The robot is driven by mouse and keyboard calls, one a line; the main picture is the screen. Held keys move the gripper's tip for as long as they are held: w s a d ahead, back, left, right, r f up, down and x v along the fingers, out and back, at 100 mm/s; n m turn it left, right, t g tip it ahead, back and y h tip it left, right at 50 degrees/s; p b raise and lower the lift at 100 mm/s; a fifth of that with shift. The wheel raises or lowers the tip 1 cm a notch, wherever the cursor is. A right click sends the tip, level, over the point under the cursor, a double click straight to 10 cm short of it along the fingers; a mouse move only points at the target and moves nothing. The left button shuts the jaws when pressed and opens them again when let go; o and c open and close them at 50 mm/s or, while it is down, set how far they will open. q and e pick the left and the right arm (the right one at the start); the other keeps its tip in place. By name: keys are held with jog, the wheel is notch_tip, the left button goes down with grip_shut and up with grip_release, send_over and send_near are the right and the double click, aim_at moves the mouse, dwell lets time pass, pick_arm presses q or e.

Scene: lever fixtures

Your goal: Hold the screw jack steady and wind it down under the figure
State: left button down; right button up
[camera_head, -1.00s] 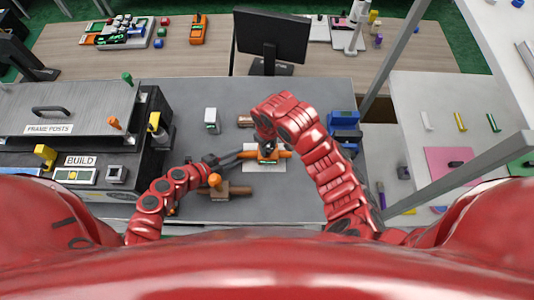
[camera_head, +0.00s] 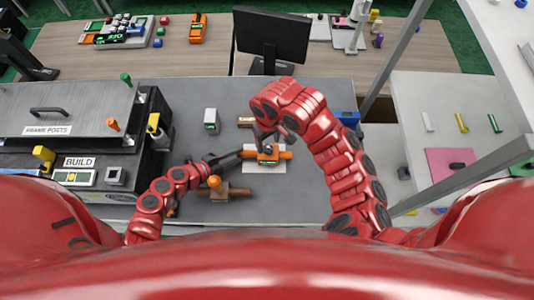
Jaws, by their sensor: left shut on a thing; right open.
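The screw jack (camera_head: 267,157) sits on a white pad (camera_head: 265,168) in the middle of the grey table. It shows a small green part, orange bars to each side and a dark knob on top. My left gripper (camera_head: 243,155) reaches in from the left and is shut on the jack's left side. My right gripper (camera_head: 266,138) is open, just above and behind the jack's top; its wrist partly hides its fingers. I cannot make out a separate figure on the jack.
A brown block with an orange knob (camera_head: 215,182) lies left of the pad. A grey-white block (camera_head: 211,121) and a small brown block (camera_head: 245,121) stand behind. A black cabinet (camera_head: 150,135) borders the left; a blue object (camera_head: 348,119) is at right. Front-right table is clear.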

jog(key=m, duration=0.5)
jog(key=shift+m, duration=0.3)
jog(key=m, duration=0.4)
jog(key=shift+m, duration=0.4)
jog(key=shift+f+m, duration=0.1)
jog(key=shift+m, duration=0.6)
notch_tip(320, 180, down, 4)
jog(key=shift+f, duration=0.1)
jog(key=shift+s+d+f, duration=0.1)
jog(key=shift+s+f, duration=0.05)
jog(key=shift+f, duration=0.15)
